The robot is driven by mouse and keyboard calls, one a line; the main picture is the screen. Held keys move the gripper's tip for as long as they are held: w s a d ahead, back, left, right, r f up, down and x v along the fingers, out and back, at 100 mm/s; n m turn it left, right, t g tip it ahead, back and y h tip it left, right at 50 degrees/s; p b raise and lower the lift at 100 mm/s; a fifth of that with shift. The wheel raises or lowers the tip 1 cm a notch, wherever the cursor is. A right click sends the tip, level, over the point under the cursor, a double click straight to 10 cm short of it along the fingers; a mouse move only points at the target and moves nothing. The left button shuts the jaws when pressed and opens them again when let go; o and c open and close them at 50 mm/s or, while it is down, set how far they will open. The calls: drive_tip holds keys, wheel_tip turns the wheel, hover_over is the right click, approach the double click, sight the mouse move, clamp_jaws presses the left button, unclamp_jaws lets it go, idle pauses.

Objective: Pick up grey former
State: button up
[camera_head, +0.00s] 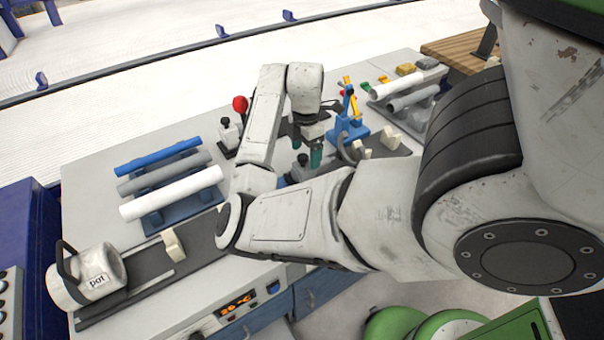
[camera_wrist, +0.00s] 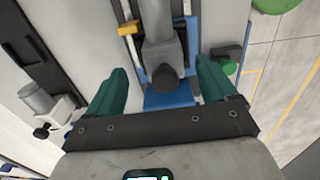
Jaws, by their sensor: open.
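My gripper (camera_head: 306,147) is open, with its two green fingers pointing down over the middle of the workbench. In the wrist view the fingers (camera_wrist: 163,88) stand on either side of a grey cylindrical piece with a dark rounded end (camera_wrist: 160,52), which appears to be the grey former. The fingers show gaps on both sides of it. It sits over a blue base (camera_wrist: 168,99). In the head view a small dark-knobbed piece (camera_head: 303,159) shows just below the gripper; I cannot tell whether it is the same piece. My arm hides part of this area.
A rack at left holds a blue pipe (camera_head: 158,157), a grey pipe (camera_head: 165,172) and a white pipe (camera_head: 172,192). A blue device (camera_head: 347,128) stands right of the gripper. More pipes (camera_head: 412,97) lie at back right. A white pot (camera_head: 88,280) is at front left.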

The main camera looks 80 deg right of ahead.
sight(305, 167)
drive_tip(key=shift+w+a+f+p, duration=0.15)
drive_tip(key=shift+f+p, duration=0.1)
drive_tip(key=shift+f, duration=1.3)
drive_tip(key=shift+s+a+f+p, duration=0.1)
drive_tip(key=shift+a+f+p, duration=0.1)
drive_tip(key=shift+f, duration=1.35)
drive_tip(key=shift+c, duration=0.5)
drive_tip(key=c, duration=1.4)
